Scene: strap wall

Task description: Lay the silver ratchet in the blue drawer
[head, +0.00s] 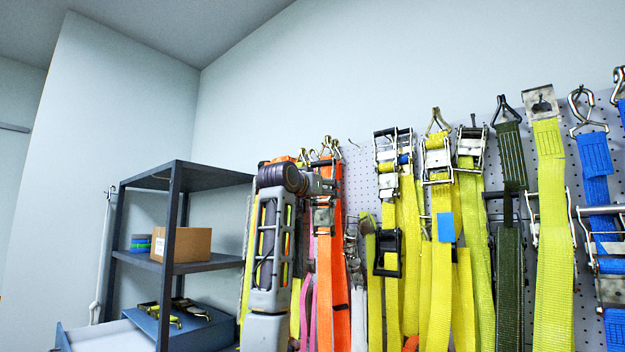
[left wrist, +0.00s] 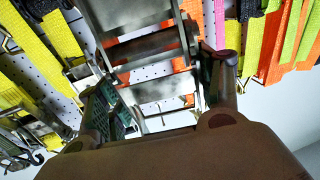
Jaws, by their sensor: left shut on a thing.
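My left arm rises in front of the strap wall in the head view, and its gripper (head: 322,186) is turned toward the wall, partly hidden by the arm. In the left wrist view the two fingers of the left gripper (left wrist: 160,95) are shut on a silver ratchet (left wrist: 150,50), a metal frame with crossbars. In the head view I cannot clearly separate this ratchet from the hardware behind it. A blue drawer (head: 62,338) with a pale inside shows at the lower left, cut off by the picture's bottom edge. My right gripper is not in view.
Yellow (head: 440,290), orange, green and blue straps with ratchets and hooks hang on the pegboard (head: 360,165), close around my left gripper. A dark shelf rack (head: 175,220) stands left, holding a cardboard box (head: 180,245). Ratchets with yellow straps (head: 160,315) lie low on the rack.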

